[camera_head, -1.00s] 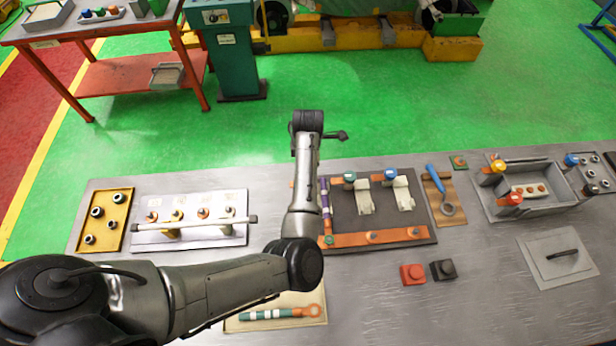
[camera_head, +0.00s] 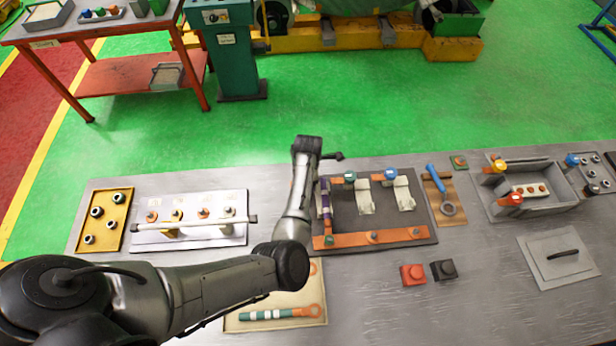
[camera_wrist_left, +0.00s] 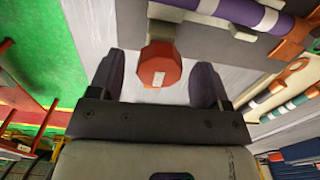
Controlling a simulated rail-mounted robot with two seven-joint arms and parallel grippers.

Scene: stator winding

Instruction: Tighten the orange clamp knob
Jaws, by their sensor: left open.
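In the left wrist view the orange clamp knob (camera_wrist_left: 160,66) is a faceted red-orange knob with a small white mark. It sits between the two dark fingertips of my left gripper (camera_wrist_left: 157,82), with a visible gap on each side. The gripper is open. A purple and white banded cable (camera_wrist_left: 245,12) runs past the knob. In the head view my left arm reaches over the left edge of the dark winding panel (camera_head: 352,207). The arm covers part of that edge, and I cannot make out the fingers or the knob clearly there. My right gripper is in neither view.
Clamps with green (camera_head: 350,177) and blue (camera_head: 390,174) knobs stand on the panel. A blue-handled tool (camera_head: 436,182) lies right of it. A white fixture with a bar (camera_head: 190,222) stands left, and a tray with a banded cable (camera_head: 276,325) lies in front.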

